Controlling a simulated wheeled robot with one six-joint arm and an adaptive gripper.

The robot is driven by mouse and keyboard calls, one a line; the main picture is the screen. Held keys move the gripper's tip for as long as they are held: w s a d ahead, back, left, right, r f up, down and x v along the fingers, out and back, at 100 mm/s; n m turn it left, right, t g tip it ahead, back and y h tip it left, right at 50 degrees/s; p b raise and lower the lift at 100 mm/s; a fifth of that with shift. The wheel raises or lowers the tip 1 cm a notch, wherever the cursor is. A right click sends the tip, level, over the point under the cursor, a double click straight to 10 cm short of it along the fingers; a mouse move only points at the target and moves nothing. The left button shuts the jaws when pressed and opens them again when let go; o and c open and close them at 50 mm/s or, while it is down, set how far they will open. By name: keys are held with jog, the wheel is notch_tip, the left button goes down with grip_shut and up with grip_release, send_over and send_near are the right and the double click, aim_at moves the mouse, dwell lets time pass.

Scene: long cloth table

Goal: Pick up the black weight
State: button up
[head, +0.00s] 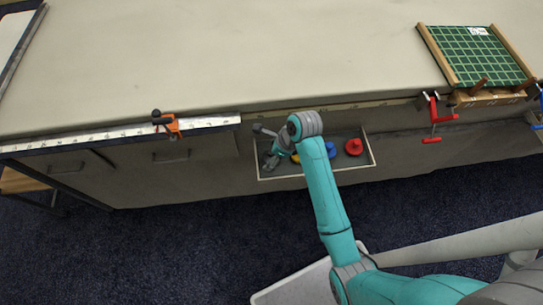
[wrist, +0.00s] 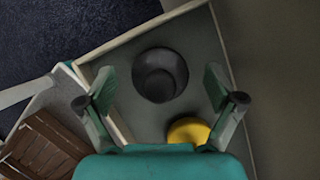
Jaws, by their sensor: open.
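The black weight (wrist: 160,76) is a dark round piece with a raised knob, lying on the floor of an open drawer (head: 371,150). In the wrist view it shows ahead of my gripper (wrist: 160,102), roughly centred between the spread fingers. My gripper is open and empty, with the weight apart from its fingers. In the head view my gripper (head: 270,155) is over the left part of the drawer, and the black weight cannot be made out there.
A yellow weight (wrist: 188,131) lies close to the black one. A blue weight (head: 330,148) and a red weight (head: 354,147) are farther right in the drawer. The table edge (head: 200,122) overhangs behind, with an orange clamp (head: 167,123) on it.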

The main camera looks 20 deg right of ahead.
jog(key=shift+f, duration=0.15)
jog(key=c, duration=1.7)
